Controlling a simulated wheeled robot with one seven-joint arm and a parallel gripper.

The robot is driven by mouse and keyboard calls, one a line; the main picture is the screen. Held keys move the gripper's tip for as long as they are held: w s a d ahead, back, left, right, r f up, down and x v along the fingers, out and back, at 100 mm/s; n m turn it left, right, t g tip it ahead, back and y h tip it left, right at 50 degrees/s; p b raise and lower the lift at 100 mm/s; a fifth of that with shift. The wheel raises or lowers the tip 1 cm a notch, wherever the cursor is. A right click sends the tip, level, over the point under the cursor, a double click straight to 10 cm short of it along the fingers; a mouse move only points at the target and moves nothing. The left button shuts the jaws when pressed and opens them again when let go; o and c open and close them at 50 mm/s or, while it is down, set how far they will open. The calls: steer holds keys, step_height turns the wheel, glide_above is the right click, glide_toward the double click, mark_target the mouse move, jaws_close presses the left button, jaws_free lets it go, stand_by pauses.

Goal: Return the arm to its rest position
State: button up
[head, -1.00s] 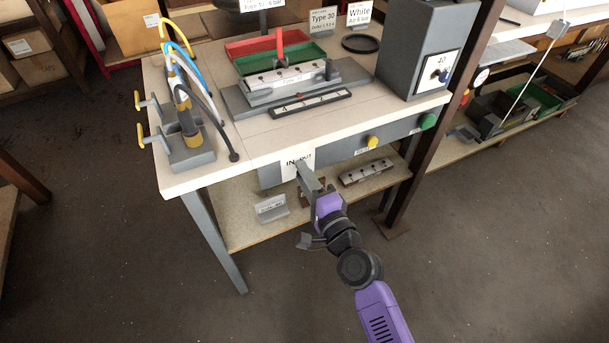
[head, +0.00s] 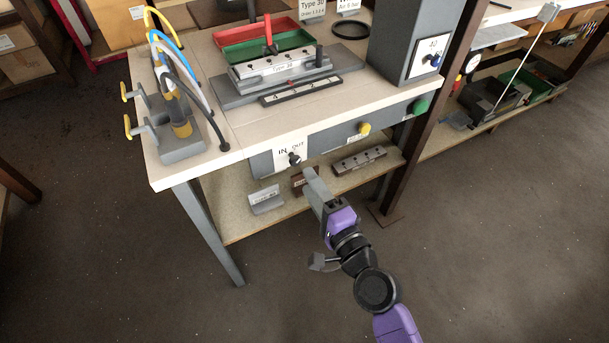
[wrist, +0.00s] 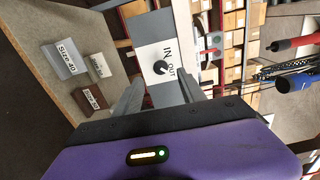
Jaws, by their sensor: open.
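My purple arm with its grey gripper (head: 312,180) reaches from the lower right toward the front of the workbench (head: 270,130) in the head view. The gripper is open and empty, a little in front of and below the black IN/OUT knob (head: 294,159). In the wrist view the two fingers (wrist: 162,92) are spread, with the knob (wrist: 160,67) and its white IN/OUT plate (wrist: 155,50) beyond and between them. No contact with the knob shows.
A lower shelf (head: 240,217) holds size blocks (head: 266,200) and a profile strip (head: 359,160). A brown post (head: 425,125) stands right of the bench. Hoses (head: 190,75) and a fixture stand on top. The floor (head: 490,240) in front is clear.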

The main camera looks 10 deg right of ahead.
steer(key=shift+s+d, duration=0.1)
steer(key=shift+s, duration=0.25)
stand_by(0.3)
steer(key=s+d+r+n+g+h, duration=0.1)
steer(key=s+d+r+n+h, duration=0.3)
steer(key=s, duration=0.8)
steer(key=s+d+f+n+y, duration=0.15)
steer(key=s+n, duration=0.45)
steer(key=s, duration=0.6)
steer(key=s+d+r+n+g+h, duration=0.15)
steer(key=s+d+n, duration=0.3)
steer(key=s, duration=0.65)
step_height(320, 180, up, 14)
steer(key=a+p, duration=0.1)
steer(key=p, duration=1.2)
steer(key=shift+s+f+n+h, duration=0.2)
steer(key=shift+s+n+h, duration=0.15)
steer(key=shift+s, duration=0.1)
